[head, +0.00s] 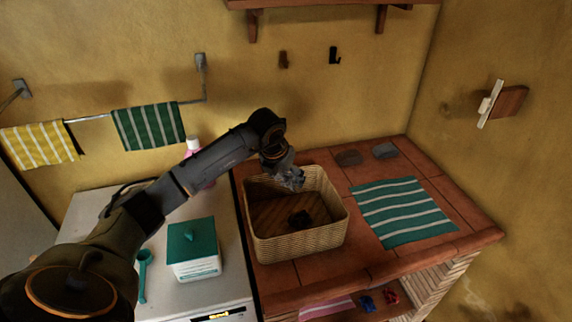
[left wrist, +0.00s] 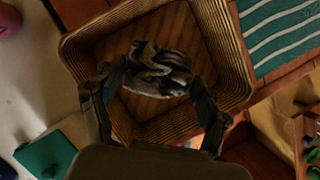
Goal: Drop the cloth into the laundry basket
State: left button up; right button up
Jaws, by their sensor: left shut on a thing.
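A woven laundry basket (head: 301,244) stands on the red tiled counter, its open top facing up. My left gripper (head: 286,172) is over the back part of the basket, pointing down. It is shut on a crumpled grey cloth (head: 292,179), which hangs over the basket's opening. In the left wrist view the cloth (left wrist: 158,70) shows between the two fingers (left wrist: 160,90), with the basket rim (left wrist: 82,45) around it. A dark patch, perhaps a shadow, lies on the basket floor. My right gripper is not in view.
A teal striped towel (head: 404,212) lies flat to the right of the basket. Two dark flat pieces (head: 349,158) (head: 385,151) lie behind it. A teal-lidded white box (head: 193,250) stands on the white surface at left. Green (head: 149,126) and yellow (head: 40,143) towels hang on a wall rail.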

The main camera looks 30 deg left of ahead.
pick_arm(q)
jog(key=shift+s+d, duration=0.15)
jog(key=shift+s, duration=0.05)
jog(key=shift+s+d+f+b, duration=0.6)
jog(key=shift+s+f+b, duration=0.1)
jog(key=shift+s+b, duration=0.1)
jog(key=x, duration=0.1)
jog(key=b+x, duration=0.1)
jog(key=x, duration=0.1)
jog(key=shift+s+a+f, duration=0.15)
jog(key=shift+s+f, duration=0.1)
jog(key=shift+f, duration=0.05)
jog(key=o, duration=1.1)
jog(key=shift+w+a+f, duration=0.1)
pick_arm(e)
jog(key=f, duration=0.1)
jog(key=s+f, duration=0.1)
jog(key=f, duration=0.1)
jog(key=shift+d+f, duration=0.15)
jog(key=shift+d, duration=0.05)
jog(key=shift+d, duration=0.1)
pick_arm(q)
jog(key=v, duration=1.2)
jog(key=shift+b, duration=0.3)
